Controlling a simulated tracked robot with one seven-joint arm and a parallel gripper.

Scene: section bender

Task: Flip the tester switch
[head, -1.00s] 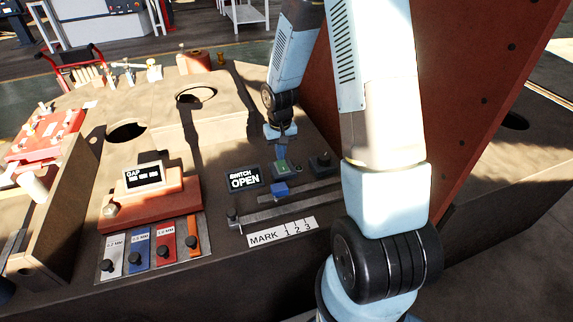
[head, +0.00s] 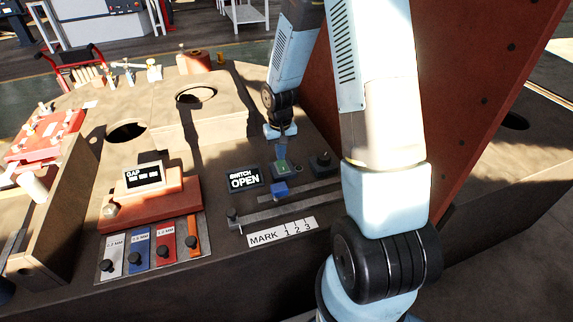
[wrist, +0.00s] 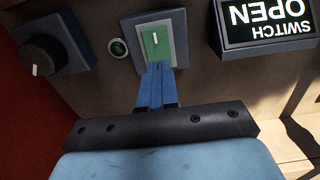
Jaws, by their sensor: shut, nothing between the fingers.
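The tester switch (wrist: 155,42) is a green rocker with a white mark in a grey frame. In the head view it is the small green piece (head: 282,167) right of the display. My gripper (wrist: 156,66) is shut and empty, its blue fingers together at the near edge of the green rocker in the wrist view. I cannot tell whether the tips touch it. In the head view my gripper (head: 281,154) is just behind the switch. The display (head: 244,179) reads "SWITCH OPEN", and it shows upside down in the wrist view (wrist: 267,22).
A black knob (wrist: 45,55) and a small round green lamp (wrist: 118,47) lie beside the switch. A blue block (head: 279,189) and a slide rail (head: 285,207) with a MARK scale (head: 283,232) lie in front. A red panel (head: 480,90) rises at the right.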

